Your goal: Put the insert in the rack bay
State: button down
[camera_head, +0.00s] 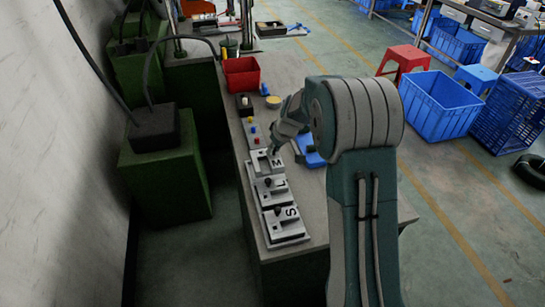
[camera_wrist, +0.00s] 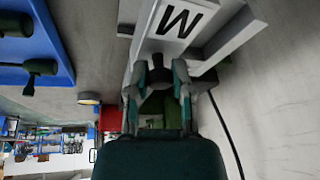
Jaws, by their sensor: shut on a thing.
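The rack is a row of pale grey bays along the bench's left side, with letters M (camera_head: 277,163), L (camera_head: 281,184) and S (camera_head: 290,212). My gripper (camera_head: 276,151) is at the M bay, the farthest of the three. In the wrist view its two fingers (camera_wrist: 158,82) are closed on a dark knob, the handle of the insert (camera_wrist: 158,74). The bay's pale plate with the black M (camera_wrist: 178,22) is right beside the fingers. The insert's lower part is hidden, so I cannot tell whether it is seated.
A blue tray (camera_wrist: 38,65) with dark-handled pieces stands beside the rack; my arm partly covers it in the head view (camera_head: 310,160). A red bin (camera_head: 241,74) and a small button panel (camera_head: 254,132) are farther along the bench. A dark cable (camera_wrist: 228,135) runs near the gripper.

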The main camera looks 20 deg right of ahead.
aim_at(272, 156)
jog(key=w+f, duration=0.2)
jog(key=shift+w+f, duration=0.1)
jog(key=shift+f, duration=0.2)
notch_tip(272, 156, down, 3)
jog(key=shift+r, duration=0.1)
jog(key=c, duration=0.5)
grip_release()
jog(key=v, duration=1.2)
jog(key=s+a+r+m+h, duration=0.15)
jog(key=s+a+r, duration=0.25)
jog(key=s+r, duration=1)
jog(key=s+a+m+t+h, duration=0.1)
jog(key=s+m, duration=0.2)
jog(key=s, duration=1.7)
jog(key=shift+s+a+f+t, duration=0.2)
jog(key=shift+s+f+t, duration=0.05)
jog(key=shift+f+t, duration=0.2)
